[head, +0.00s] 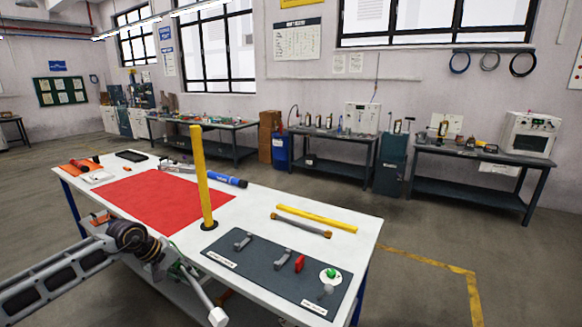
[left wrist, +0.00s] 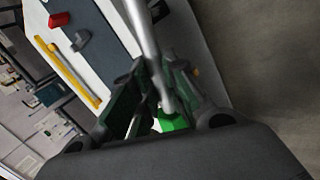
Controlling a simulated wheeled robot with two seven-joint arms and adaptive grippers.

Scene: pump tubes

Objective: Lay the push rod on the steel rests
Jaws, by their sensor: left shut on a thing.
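My left gripper (head: 181,270) is at the near edge of the white table in the head view. It is shut on a silver push rod (head: 198,292), which slants down to the right and ends in a pale, thicker tip. In the left wrist view, the rod (left wrist: 149,42) runs between the green-lined fingers of the left gripper (left wrist: 155,92). Two grey steel rests, a left one (head: 242,241) and a right one (head: 281,259), stand empty on the dark mat (head: 262,276), right of the gripper. One grey rest (left wrist: 81,40) also shows in the left wrist view. My right gripper is out of view.
A red piece (head: 299,263) and a white disc with a green top (head: 331,274) are on the mat. Another yellow tube (head: 316,217) and a brown rod (head: 302,229) lie behind. A red sheet (head: 150,199) covers the table's left.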

